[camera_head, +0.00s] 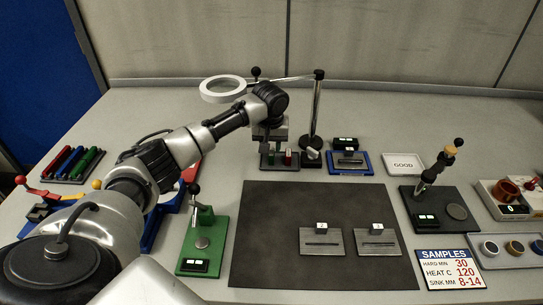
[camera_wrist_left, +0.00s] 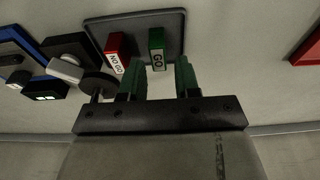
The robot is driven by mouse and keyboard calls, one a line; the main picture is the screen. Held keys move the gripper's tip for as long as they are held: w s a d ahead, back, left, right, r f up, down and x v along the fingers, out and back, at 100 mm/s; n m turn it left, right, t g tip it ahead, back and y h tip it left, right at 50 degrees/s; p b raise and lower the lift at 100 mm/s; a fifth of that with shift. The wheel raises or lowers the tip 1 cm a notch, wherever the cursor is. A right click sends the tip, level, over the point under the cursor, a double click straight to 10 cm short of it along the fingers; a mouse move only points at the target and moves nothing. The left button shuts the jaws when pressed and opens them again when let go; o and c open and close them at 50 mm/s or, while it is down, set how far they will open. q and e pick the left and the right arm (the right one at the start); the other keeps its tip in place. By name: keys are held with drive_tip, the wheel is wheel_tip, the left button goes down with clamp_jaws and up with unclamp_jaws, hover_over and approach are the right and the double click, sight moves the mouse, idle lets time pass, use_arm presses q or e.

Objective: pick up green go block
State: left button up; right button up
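The green GO block (camera_wrist_left: 157,45) stands on a small dark grey tray (camera_wrist_left: 168,20), with its white label facing the wrist camera. A red NO GO block (camera_wrist_left: 115,50) stands beside it, to its left in the wrist view. My left gripper (camera_wrist_left: 161,76) is open, its two green fingers apart and empty. In the wrist view the green block shows just ahead of the gap between the fingertips. In the head view the left gripper (camera_head: 272,141) hangs over the tray, and the red block (camera_head: 288,158) shows there. The green block is partly hidden there. My right gripper is not in view.
A stand with a ring magnifier (camera_head: 223,88) rises right beside my left gripper, its post close on the right. A blue-based fixture (camera_head: 350,162) is further right. A dark mat (camera_head: 300,240) with two grey blocks lies in front.

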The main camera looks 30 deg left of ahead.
sight(271, 152)
use_arm(q)
drive_tip(key=f, duration=0.4)
drive_tip(key=shift+w+a+f, duration=0.1)
drive_tip(key=shift+w, duration=0.3)
drive_tip(key=shift+c, duration=0.5)
clamp_jaws()
